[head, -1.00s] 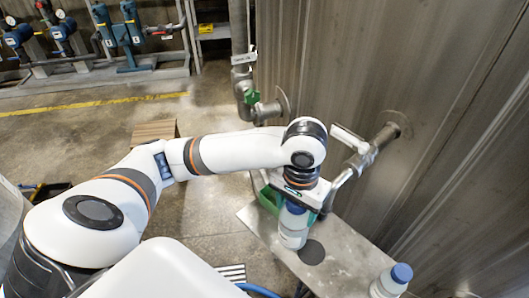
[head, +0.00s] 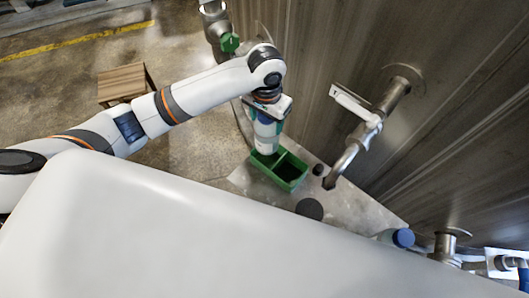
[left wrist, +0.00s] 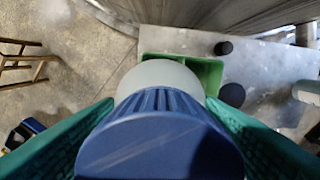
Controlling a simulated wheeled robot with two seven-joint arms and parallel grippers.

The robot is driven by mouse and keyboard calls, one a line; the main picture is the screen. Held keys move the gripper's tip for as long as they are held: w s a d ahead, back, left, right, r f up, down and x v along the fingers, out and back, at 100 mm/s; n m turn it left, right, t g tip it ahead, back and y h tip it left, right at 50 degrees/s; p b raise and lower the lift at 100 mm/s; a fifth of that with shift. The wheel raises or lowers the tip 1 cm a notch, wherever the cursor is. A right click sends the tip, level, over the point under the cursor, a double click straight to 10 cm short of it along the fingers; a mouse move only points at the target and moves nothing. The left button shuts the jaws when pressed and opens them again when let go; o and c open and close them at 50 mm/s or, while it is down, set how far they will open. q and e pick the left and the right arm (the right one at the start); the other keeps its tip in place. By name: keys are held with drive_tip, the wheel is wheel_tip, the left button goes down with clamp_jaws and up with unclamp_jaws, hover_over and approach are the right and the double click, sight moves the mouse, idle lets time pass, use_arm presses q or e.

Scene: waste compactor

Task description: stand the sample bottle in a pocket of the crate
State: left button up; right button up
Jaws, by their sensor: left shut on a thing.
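The sample bottle (head: 266,138), white with a blue cap, is held upright in my left gripper (head: 266,112). The cap (left wrist: 160,135) fills the lower middle of the left wrist view, between the green finger pads. The green crate (head: 291,186) stands on the metal shelf, with a divider between its pockets. The bottle is at the crate's far left pocket and overlaps it in the head view. I cannot tell whether its base is inside or just above. In the left wrist view the bottle hides much of the crate (left wrist: 206,68). My right gripper is out of view.
A bent metal pipe (head: 345,162) reaches from the wall over the shelf, right of the crate. A dark disc (head: 310,208) and a small black object (head: 318,170) lie near the crate. A wooden stool (head: 122,82) is on the floor.

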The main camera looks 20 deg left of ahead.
sight(268, 140)
use_arm(q)
drive_tip(key=f, duration=0.3)
drive_tip(key=f+p, duration=0.1)
drive_tip(key=f, duration=0.3)
drive_tip(key=shift+w+d+f, duration=0.15)
drive_tip(key=shift+w+d, duration=0.05)
drive_tip(key=shift+f, duration=1.95)
drive_tip(key=shift+f, duration=0.15)
drive_tip(key=o, duration=1.7)
drive_tip(key=shift+o, duration=0.2)
wheel_tip(268, 140, up, 12)
drive_tip(key=shift+r+b, duration=0.15)
drive_tip(key=shift+b, duration=0.15)
